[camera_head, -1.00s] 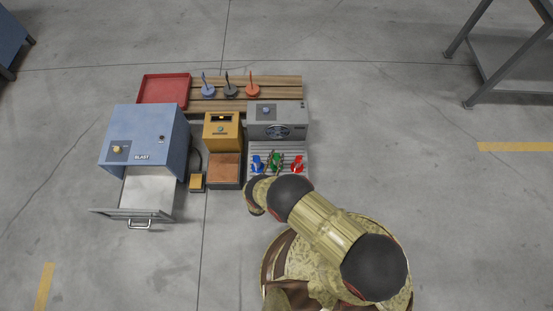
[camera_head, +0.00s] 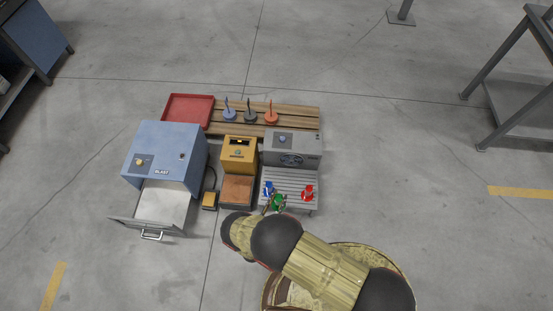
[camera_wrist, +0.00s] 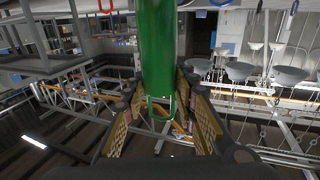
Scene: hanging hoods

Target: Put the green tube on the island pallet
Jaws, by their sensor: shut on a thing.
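The green tube (camera_head: 278,203) is at the front edge of the grey slatted rack, between a blue and a red piece in the head view. My gripper (camera_wrist: 160,108) is shut on the green tube, which also fills the upper middle of the wrist view (camera_wrist: 157,45). In the head view my arm hides most of the gripper. A wooden slatted pallet (camera_head: 297,113) lies behind the machines, with a red tray and several coloured stands along it. I cannot tell whether the tube still touches the rack.
A blue piece (camera_head: 268,188) and a red piece (camera_head: 308,192) stand on the rack (camera_head: 290,178). A grey fan unit (camera_head: 291,147), a yellow box (camera_head: 239,151) and a blue cabinet (camera_head: 163,152) with its drawer (camera_head: 160,207) open stand between me and the pallet. The red tray (camera_head: 188,109) takes its left end.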

